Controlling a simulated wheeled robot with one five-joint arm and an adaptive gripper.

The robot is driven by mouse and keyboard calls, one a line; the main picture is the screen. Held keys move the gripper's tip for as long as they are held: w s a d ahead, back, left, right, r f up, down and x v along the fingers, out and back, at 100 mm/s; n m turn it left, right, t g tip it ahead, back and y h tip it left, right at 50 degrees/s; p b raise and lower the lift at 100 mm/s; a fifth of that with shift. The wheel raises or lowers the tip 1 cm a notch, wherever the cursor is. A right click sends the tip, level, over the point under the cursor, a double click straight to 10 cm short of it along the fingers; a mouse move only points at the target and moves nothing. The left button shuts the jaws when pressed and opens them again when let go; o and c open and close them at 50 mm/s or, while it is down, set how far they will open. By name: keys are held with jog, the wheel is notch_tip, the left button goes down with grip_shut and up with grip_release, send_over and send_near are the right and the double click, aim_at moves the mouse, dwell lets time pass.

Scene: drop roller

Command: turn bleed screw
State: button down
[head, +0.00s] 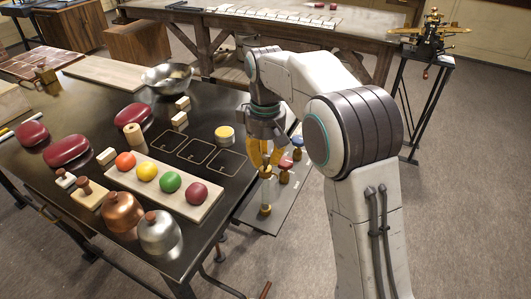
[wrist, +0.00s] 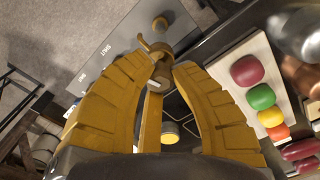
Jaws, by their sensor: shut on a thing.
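My gripper (head: 266,163) has yellow fingers and points down over the grey plate (head: 292,197) at the table's right edge. In the wrist view the fingertips (wrist: 164,66) are shut on a small brass fitting, the bleed screw (wrist: 159,50), with a thin curved side arm. A straight yellow-brown bar runs from it toward the palm; I cannot tell whether it belongs to the fitting. A brass base (head: 265,210) shows below the gripper in the head view. The plate carries partly readable lettering, including "SHUT". The fingers hide part of the screw.
A yellow-topped jar (head: 224,135) and a wooden tray (head: 153,184) with coloured balls are on the dark table to the left.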

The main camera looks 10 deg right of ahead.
jog(key=n+p, duration=0.1)
jog(key=n, duration=0.3)
jog(key=shift+s+n+p, duration=0.1)
jog(key=shift+n+p, duration=0.2)
jog(key=n+p, duration=0.1)
jog(key=n, duration=0.4)
jog(key=shift+f, duration=0.15)
jog(key=n+p, duration=0.1)
jog(key=n, duration=0.4)
jog(key=shift+n+p, duration=0.4)
jog(key=shift+n, duration=1.8)
jog(key=c, duration=1)
grip_release()
jog(key=shift+c, duration=0.2)
